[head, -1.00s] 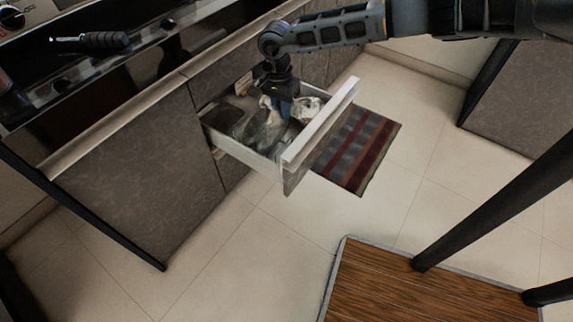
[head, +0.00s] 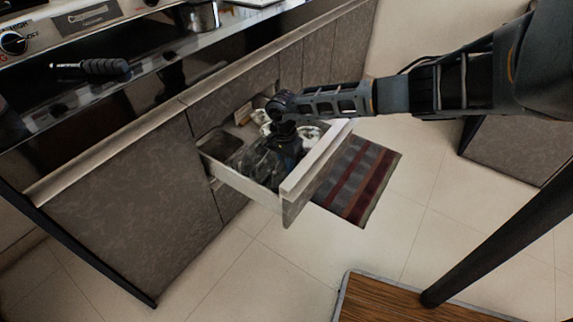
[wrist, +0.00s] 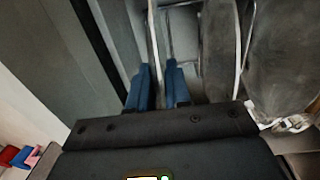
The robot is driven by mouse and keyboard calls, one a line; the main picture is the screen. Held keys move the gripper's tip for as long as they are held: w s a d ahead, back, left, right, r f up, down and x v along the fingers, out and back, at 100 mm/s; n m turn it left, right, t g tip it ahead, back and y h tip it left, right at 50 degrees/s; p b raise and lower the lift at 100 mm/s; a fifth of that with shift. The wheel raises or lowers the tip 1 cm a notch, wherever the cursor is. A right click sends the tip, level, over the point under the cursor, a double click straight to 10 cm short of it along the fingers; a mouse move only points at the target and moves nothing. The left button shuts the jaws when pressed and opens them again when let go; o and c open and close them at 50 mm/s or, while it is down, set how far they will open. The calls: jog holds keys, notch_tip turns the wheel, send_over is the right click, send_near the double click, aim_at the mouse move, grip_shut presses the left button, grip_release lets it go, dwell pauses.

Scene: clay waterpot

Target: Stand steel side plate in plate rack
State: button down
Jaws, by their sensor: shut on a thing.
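My gripper (wrist: 158,74) is low inside the open drawer, its two blue fingers pointing down on either side of a thin upright edge. That edge, which I take to be the steel side plate (wrist: 154,40), is seen nearly edge-on and is gripped between the fingers. Thin metal wires and grey upright discs beside it look like the plate rack (wrist: 185,5) and other plates (wrist: 218,50). I cannot tell whether the held plate sits in a slot. In the head view my wrist (head: 284,135) hides the plate and most of the rack.
The drawer's pale front (head: 317,160) stands out over the floor. Shiny bowl-like ware (head: 310,135) lies at its right, and an empty-looking dark compartment (head: 217,143) at its left. A striped mat (head: 358,180) lies beside the drawer. A wooden tabletop (head: 400,300) is at the lower right.

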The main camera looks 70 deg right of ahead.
jog(key=c, duration=1.1)
grip_release()
jog(key=shift+o, duration=0.2)
